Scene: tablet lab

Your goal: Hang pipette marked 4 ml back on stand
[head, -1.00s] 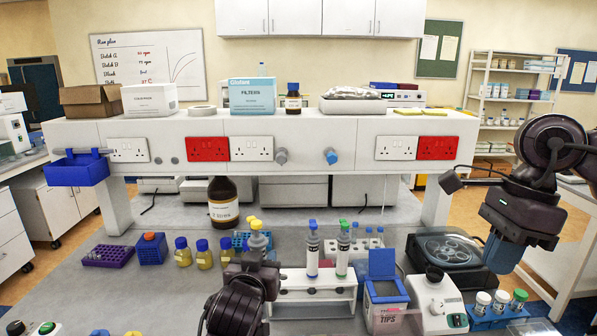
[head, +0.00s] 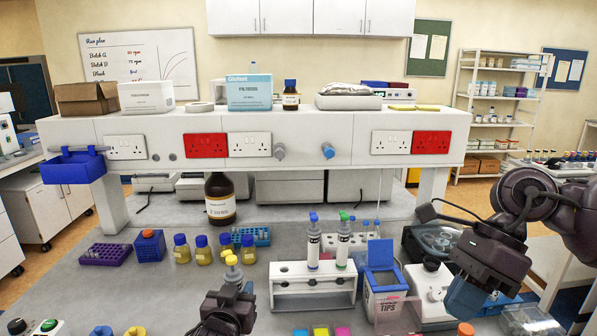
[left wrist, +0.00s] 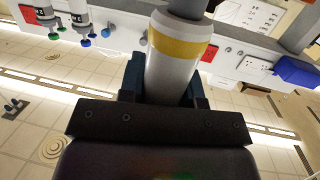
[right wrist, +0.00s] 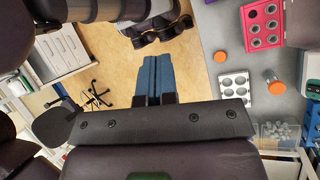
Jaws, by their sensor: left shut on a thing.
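The pipette with a yellow top (head: 232,270) is held upright or nearly so in my left gripper (head: 230,292), left of the stand and apart from it. In the left wrist view the pipette's grey-white body with a yellow band (left wrist: 175,62) is between the fingers (left wrist: 165,85); its volume marking is not readable. The white stand (head: 290,287) holds a blue-topped pipette (head: 313,243) and a green-topped pipette (head: 343,245), with free room at its left. My right gripper (head: 463,302) is shut and empty; its blue fingers (right wrist: 158,78) lie together in the right wrist view.
A blue-lidded tips box (head: 381,278) and a white mixer (head: 428,285) stand right of the stand. Yellow-labelled bottles (head: 202,252) and a purple rack (head: 105,255) are at left. Coloured blocks (head: 320,331) lie in front. A brown bottle (head: 219,200) stands behind.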

